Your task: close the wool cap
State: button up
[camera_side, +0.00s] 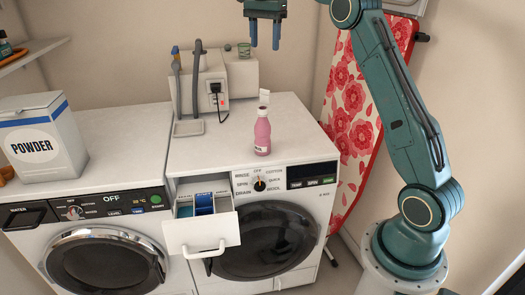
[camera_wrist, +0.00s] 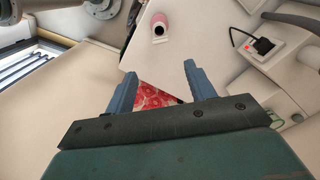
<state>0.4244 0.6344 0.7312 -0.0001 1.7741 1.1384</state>
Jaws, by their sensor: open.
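A pink bottle (camera_side: 262,135) stands upright on top of the right-hand machine. Its small white cap (camera_side: 264,97) shows at the bottle's top and looks flipped up, open. The bottle's label is too small to read surely. In the wrist view the bottle (camera_wrist: 160,20) is near the top edge, seen from above with a dark opening. My gripper (camera_side: 265,44) is open and empty, above the bottle and apart from it, fingers pointing down. In the wrist view the two blue fingers (camera_wrist: 159,70) are spread, with nothing between them.
An open detergent drawer (camera_side: 202,232) juts from the right-hand machine's front. A powder box (camera_side: 42,140) is on the left machine. A floral ironing board (camera_side: 352,105) leans right. The top around the bottle is clear.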

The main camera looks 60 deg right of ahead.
aim_at(265, 97)
jog(key=shift+d+f, duration=0.1)
jog(key=shift+f, duration=0.1)
jog(key=shift+f, duration=6.8)
jog(key=c, duration=1)
